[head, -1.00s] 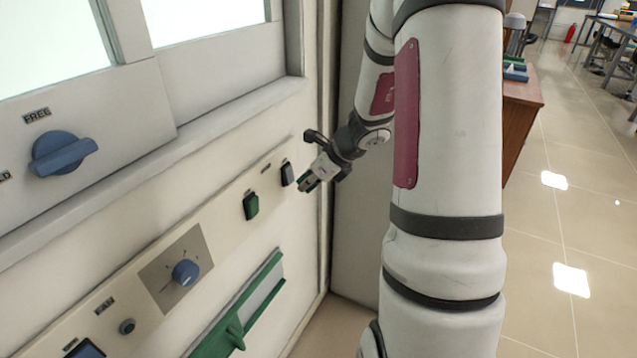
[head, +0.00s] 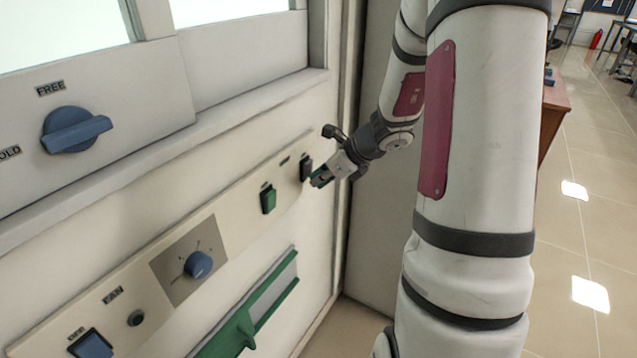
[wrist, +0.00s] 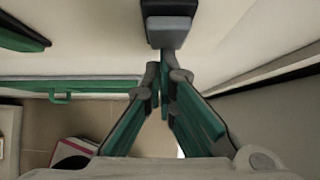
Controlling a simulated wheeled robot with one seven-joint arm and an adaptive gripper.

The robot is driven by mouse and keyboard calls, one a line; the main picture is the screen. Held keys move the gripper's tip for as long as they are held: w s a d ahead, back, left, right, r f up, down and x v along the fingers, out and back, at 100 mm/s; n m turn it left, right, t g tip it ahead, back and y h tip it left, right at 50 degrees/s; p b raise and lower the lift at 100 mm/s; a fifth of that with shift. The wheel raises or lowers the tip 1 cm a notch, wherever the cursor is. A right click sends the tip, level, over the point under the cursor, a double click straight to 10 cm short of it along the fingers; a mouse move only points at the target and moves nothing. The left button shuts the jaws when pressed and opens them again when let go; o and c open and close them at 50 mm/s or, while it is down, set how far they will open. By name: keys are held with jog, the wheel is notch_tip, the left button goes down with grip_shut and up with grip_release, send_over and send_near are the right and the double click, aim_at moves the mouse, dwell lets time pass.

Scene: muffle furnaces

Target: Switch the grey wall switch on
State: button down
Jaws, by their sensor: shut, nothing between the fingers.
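The grey wall switch (head: 306,167) is a small dark rocker near the right end of the cream panel strip. In the wrist view the grey switch (wrist: 168,33) stands just beyond the fingertips, at the top centre. My gripper (head: 317,181) is close in front of it, slightly low and to the right in the head view. The wrist view shows my gripper (wrist: 164,72) with its green-padded fingers brought together at the tips and nothing between them. I cannot tell whether the tips touch the switch.
A green switch (head: 268,199) sits left of the grey one. Further left are a blue dial (head: 198,264), a small round button (head: 136,318) and a blue switch (head: 92,345). A green handle bar (head: 245,325) runs below. A blue FREE knob (head: 75,130) is above. Open floor lies right.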

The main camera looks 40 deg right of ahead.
jog(key=shift+r, duration=0.25)
